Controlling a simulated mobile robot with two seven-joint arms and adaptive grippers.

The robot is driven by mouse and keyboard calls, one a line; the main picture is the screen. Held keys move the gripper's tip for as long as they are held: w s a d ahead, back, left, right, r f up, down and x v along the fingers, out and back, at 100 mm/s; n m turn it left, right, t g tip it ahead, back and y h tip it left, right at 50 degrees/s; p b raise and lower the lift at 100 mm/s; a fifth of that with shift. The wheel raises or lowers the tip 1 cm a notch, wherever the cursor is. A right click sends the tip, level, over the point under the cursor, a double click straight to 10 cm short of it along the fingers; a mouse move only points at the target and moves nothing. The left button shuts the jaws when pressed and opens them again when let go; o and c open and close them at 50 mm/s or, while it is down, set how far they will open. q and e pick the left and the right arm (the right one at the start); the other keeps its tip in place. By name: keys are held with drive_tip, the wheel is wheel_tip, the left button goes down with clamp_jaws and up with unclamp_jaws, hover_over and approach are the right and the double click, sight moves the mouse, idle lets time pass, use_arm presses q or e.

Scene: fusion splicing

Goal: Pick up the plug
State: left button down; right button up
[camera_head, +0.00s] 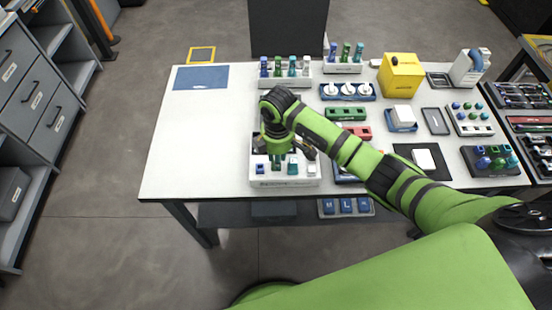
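My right gripper (276,150) points down over a white tray (284,181) at the near middle of the table, above its left half. A small green plug (276,165) stands in the tray directly under the gripper. I cannot tell whether the fingers touch it, or whether they are open or shut. A blue plug (260,168) stands left of it and a teal plug (293,167) right of it. The wrist hides the back of the tray. My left gripper is not in view.
A white rack (285,79) with several coloured plugs stands behind my gripper. A yellow box (400,74), a phone-like slab (435,121) and several trays fill the table's right side. The left part of the white table (195,140) is clear except for a blue mat (201,78).

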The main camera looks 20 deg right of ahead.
drive_tip(key=shift+r, duration=0.35)
drive_tip(key=r, duration=0.1)
drive_tip(key=r+b, duration=0.2)
drive_tip(key=shift+d+r, duration=0.2)
drive_tip(key=shift+d, duration=0.1)
drive_tip(key=d+r+b, duration=0.3)
drive_tip(key=d+r, duration=0.4)
drive_tip(key=d, duration=0.4)
drive_tip(key=shift+b, duration=0.4)
drive_tip(key=shift+s+d+f, duration=0.1)
